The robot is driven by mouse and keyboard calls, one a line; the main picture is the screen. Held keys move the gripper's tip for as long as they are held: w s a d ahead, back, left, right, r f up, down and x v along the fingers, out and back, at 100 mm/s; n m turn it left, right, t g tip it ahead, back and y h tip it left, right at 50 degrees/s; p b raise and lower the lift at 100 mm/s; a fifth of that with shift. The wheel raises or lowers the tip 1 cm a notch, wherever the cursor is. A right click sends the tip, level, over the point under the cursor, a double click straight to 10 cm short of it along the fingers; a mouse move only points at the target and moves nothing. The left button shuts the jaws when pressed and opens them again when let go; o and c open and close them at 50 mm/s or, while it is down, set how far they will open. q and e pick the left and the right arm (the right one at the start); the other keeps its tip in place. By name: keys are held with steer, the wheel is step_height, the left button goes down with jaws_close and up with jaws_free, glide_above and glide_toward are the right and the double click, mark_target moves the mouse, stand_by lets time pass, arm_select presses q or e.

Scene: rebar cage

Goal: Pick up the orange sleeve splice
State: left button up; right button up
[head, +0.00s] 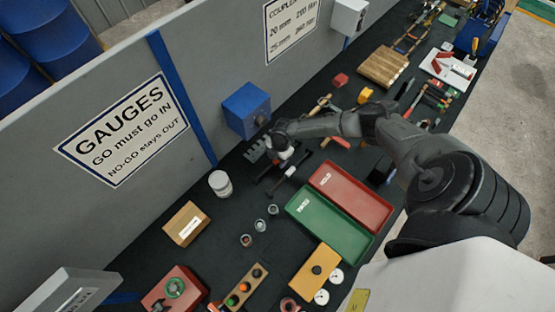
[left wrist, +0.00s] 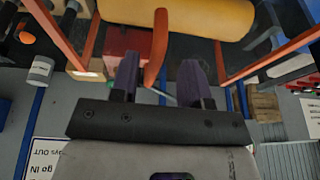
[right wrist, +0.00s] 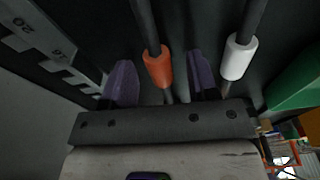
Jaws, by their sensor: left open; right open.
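The orange sleeve splice (right wrist: 157,70) sits around a dark rod in the right wrist view. My right gripper (right wrist: 161,62) is open, with one purple finger on each side of the sleeve in the picture; I see no grip on it. A white sleeve (right wrist: 238,56) is on a second rod to the right, outside the fingers. In the head view my right gripper (head: 277,146) is low over the bench near the blue box, and it largely hides the orange sleeve. My left gripper (left wrist: 160,72) is open and empty, away from the bench's rods, with an orange bar showing between its fingers.
A grey stepped gauge (right wrist: 48,48) lies left of the right gripper. The blue box (head: 246,109) stands close behind it. Green (head: 345,239) and red (head: 376,207) trays lie to the right. A white jar (head: 220,183) and small cups stand in front.

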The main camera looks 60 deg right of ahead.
steer(key=shift+f, duration=0.15)
steer(key=shift+c, duration=0.3)
jaws_close()
